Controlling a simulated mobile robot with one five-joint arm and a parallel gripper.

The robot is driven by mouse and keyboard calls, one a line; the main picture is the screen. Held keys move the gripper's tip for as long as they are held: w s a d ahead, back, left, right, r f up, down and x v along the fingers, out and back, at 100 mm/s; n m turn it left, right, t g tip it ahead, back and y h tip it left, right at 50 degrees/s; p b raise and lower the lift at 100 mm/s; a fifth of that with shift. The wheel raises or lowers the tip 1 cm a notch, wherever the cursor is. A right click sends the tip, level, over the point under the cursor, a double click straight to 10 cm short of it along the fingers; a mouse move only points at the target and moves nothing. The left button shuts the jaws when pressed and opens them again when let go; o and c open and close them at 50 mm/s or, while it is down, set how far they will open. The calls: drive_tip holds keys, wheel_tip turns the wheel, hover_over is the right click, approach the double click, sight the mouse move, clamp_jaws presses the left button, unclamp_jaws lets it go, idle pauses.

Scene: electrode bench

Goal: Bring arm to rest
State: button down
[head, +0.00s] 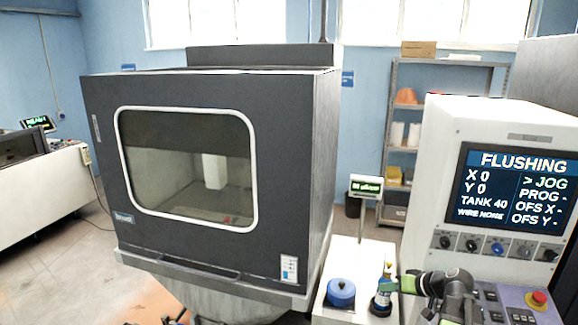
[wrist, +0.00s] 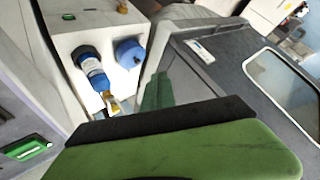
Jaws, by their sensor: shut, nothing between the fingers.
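My arm (head: 450,290) reaches in from the lower right in the head view, in front of the control console. My gripper (head: 392,285), with green fingers, is at its left end, beside a dark bottle with a blue label (head: 381,302) on the white stand. In the wrist view my gripper (wrist: 165,122) fills the lower middle as a green finger with a black edge. It is shut and holds nothing. The bottle (wrist: 94,72) also shows in the wrist view, apart from the fingers. I cannot tell the exact gap in the head view.
A large grey machine (head: 205,95) with a window stands to the left. The console screen (head: 512,188) reads FLUSHING. Open floor shows at far left.

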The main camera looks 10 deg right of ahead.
drive_tip(key=s+a+f+n+g+h+b, duration=0.15)
drive_tip(key=a+f, duration=0.25)
drive_tip(key=a, duration=0.5)
drive_tip(key=s+a+f+n+g+b, duration=0.1)
drive_tip(key=s+a+f+g, duration=0.2)
drive_tip(key=a, duration=0.6)
drive_tip(key=s+a+f+n+g+b, duration=0.1)
drive_tip(key=a+f+n+g, duration=0.1)
drive_tip(key=a+f, duration=0.5)
drive_tip(key=s+d+m+g+h, duration=0.1)
drive_tip(key=s+m+h, duration=0.1)
drive_tip(key=s+d+m+g+h, duration=0.1)
drive_tip(key=s+d+m+h, duration=0.1)
drive_tip(key=shift+s+d+r, duration=0.15)
drive_tip(key=shift+s, duration=0.2)
idle(0.7)
